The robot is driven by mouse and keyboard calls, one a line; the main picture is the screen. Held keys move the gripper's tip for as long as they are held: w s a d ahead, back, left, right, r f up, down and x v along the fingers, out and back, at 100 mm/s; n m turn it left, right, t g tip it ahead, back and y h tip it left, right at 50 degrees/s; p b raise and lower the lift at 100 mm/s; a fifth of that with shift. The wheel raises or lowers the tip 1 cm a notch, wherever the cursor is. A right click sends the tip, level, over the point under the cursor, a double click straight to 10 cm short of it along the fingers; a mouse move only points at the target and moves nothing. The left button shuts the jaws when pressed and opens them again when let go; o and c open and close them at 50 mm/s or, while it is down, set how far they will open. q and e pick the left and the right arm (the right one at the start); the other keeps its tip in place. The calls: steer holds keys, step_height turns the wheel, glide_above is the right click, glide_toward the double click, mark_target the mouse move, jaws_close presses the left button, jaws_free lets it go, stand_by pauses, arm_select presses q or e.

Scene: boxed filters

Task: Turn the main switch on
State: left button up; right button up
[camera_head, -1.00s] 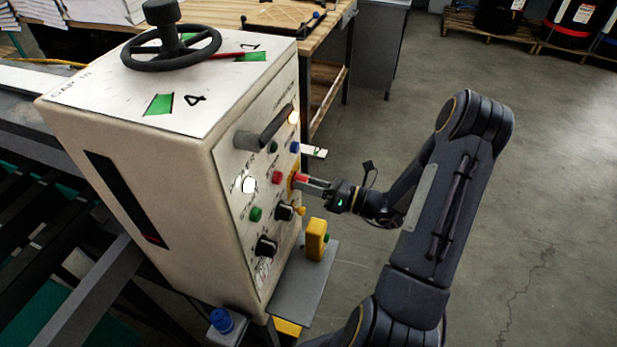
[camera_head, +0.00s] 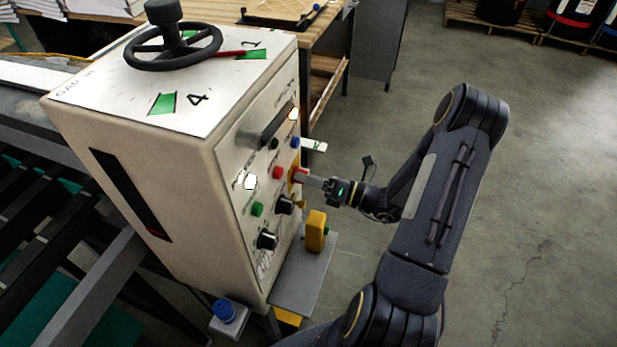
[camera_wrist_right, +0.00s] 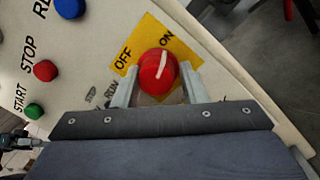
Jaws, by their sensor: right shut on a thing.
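The main switch is a round red knob with a white line (camera_wrist_right: 158,72) on a yellow plate (camera_wrist_right: 187,60) marked OFF and ON. In the right wrist view the white line points up towards ON. My right gripper (camera_wrist_right: 160,88) has one finger on each side of the knob and is shut on it. In the head view the right gripper (camera_head: 308,179) reaches the red knob (camera_head: 299,173) from the right, at the panel's right edge. The gripper partly hides the knob there. My left gripper is not in view.
The white control box (camera_head: 150,150) carries a black handwheel (camera_head: 172,45) on top. Near the switch are a red STOP button (camera_wrist_right: 45,70), a green START button (camera_wrist_right: 34,111) and a blue button (camera_wrist_right: 70,7). A yellow box (camera_head: 315,231) stands below.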

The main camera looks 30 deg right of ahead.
steer(key=o, duration=0.7)
steer(key=shift+s+a+r, duration=0.1)
steer(key=shift+a, duration=0.05)
steer(key=shift+o, duration=0.9)
steer(key=b+v, duration=0.2)
steer(key=v, duration=0.5)
steer(key=shift+s+d, duration=0.25)
steer(key=shift+s, duration=0.1)
